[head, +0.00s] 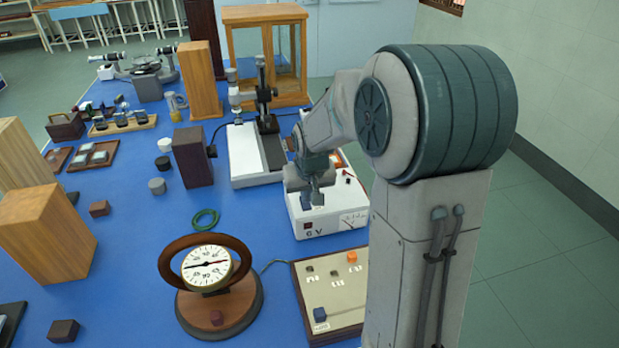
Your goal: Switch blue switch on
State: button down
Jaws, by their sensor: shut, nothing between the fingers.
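A blue switch (320,314) sits at the near left corner of a beige switch panel (330,288) with a wooden frame, at the bottom middle of the head view. Whether it is on or off is too small to tell. The panel also bears an orange switch (352,257) at its far right and small dark switches between. My gripper (314,196) is shut and empty, pointing down over the white power box (325,218) marked 6 V. It is behind the panel and apart from the blue switch. My arm hides the panel's right side.
A round dial in a wooden ring (207,268) stands left of the panel, with a green ring (205,219) behind it. A white-based instrument (250,155) and wooden blocks stand further back. The blue bench top (135,255) is open left of the dial.

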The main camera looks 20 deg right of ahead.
jog(key=v, duration=1.2)
jog(key=shift+r, duration=0.3)
jog(key=shift+p, duration=0.3)
jog(key=w+r+p, duration=0.1)
jog(key=p, duration=0.6)
jog(key=shift+w+d+p, duration=0.1)
jog(key=shift+p, duration=0.25)
